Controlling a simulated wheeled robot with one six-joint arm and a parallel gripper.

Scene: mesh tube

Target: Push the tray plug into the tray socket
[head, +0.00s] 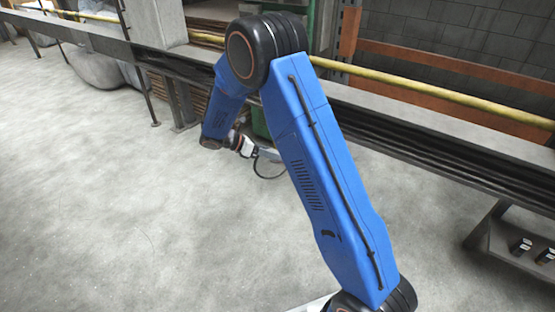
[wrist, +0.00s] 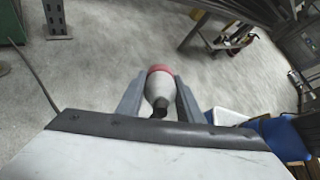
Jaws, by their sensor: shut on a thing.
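My gripper (wrist: 162,82) is shut on a pale grey, bottle-shaped plug with a red end (wrist: 158,86), seen in the wrist view. The plug lies between the two grey fingers, its red end pointing away from the wrist and its dark narrow end toward the wrist. In the head view my gripper (head: 268,154) is small and partly hidden behind my blue arm, held above the concrete floor. The plug cannot be made out there. I cannot pick out the tray socket in either view.
A long metal frame with a yellow pipe (head: 440,98) runs along the back. A low grey shelf (head: 510,246) with small dark items stands at the right; a similar shelf (wrist: 226,38) is at the wrist view's top. Open concrete floor (head: 110,190) lies at left.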

